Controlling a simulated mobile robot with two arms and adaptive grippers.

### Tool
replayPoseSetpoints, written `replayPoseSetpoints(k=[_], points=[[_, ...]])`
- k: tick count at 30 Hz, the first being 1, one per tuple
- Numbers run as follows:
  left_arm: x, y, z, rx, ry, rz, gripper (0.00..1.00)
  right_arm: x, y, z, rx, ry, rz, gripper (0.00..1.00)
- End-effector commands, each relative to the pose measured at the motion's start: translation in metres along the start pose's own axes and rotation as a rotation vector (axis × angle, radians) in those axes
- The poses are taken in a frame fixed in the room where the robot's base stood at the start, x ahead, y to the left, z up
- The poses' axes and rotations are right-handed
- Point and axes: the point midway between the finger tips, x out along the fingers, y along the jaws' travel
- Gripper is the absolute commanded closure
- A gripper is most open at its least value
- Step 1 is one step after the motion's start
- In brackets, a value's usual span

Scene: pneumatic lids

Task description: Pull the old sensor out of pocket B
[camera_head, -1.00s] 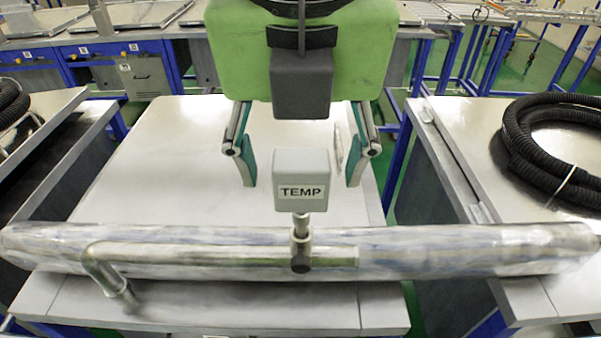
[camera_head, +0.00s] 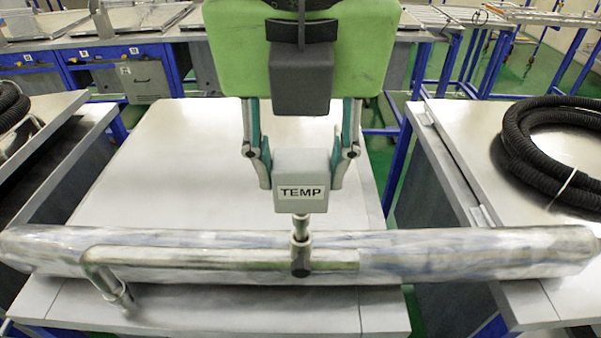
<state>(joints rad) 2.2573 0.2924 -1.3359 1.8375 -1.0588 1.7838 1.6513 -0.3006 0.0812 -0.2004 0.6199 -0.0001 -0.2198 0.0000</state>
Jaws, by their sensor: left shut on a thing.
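The sensor is a grey box labelled TEMP (camera_head: 301,182). It stands upright on a short metal stem above a fitting, the pocket (camera_head: 301,262), on the large metal pipe (camera_head: 440,252). No letter B shows on the pocket. My left gripper (camera_head: 301,172), with a green body and teal finger pads, is shut on the sensor's box, one finger on each side. The stem is still in the top of the pocket. My right gripper is not in view.
A thinner bent pipe (camera_head: 180,257) runs along the front of the large pipe, left of the pocket. A coiled black hose (camera_head: 520,150) lies on the right table. The grey tabletop (camera_head: 170,160) behind the pipe is clear.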

Motion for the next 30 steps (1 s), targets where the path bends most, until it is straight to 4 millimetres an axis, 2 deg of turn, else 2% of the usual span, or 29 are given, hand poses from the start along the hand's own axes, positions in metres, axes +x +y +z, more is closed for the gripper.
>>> replayPoseSetpoints(k=[30], points=[[-0.032,0.0,0.008,0.0,-0.002,-0.001,0.83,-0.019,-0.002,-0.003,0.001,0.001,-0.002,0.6]])
